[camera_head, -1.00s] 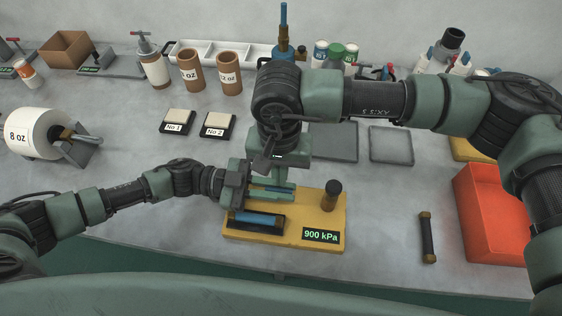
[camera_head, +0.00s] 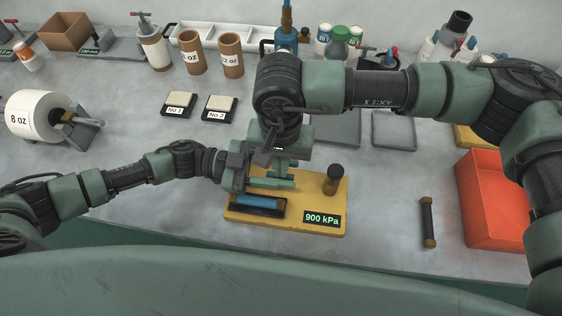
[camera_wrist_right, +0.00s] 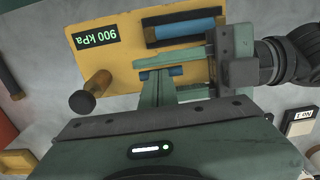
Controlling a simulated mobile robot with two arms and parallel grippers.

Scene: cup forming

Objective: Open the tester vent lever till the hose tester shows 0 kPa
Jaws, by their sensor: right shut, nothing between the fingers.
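The hose tester (camera_head: 290,223) is a yellow base near the table's front edge. Its display (camera_head: 322,219) reads 900 kPa. A blue hose piece (camera_head: 257,205) lies in its black cradle. An upright brown post with a dark knob (camera_head: 333,180) stands at its right; I cannot tell whether this is the vent lever. My right gripper (camera_wrist_right: 157,78) is shut and empty over the tester, its tips by a small blue part (camera_wrist_right: 177,71). My left gripper (camera_wrist_right: 165,75) reaches in from the side, its fingers apart around the right fingertips. The head view partly hides both grippers.
A loose dark tube with brass ends (camera_head: 428,222) and a red bin (camera_head: 485,200) lie to the right. Pads No 1 (camera_head: 179,103) and No 2 (camera_head: 219,108) and brown cups (camera_head: 230,55) are behind. The table front left of the tester is clear.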

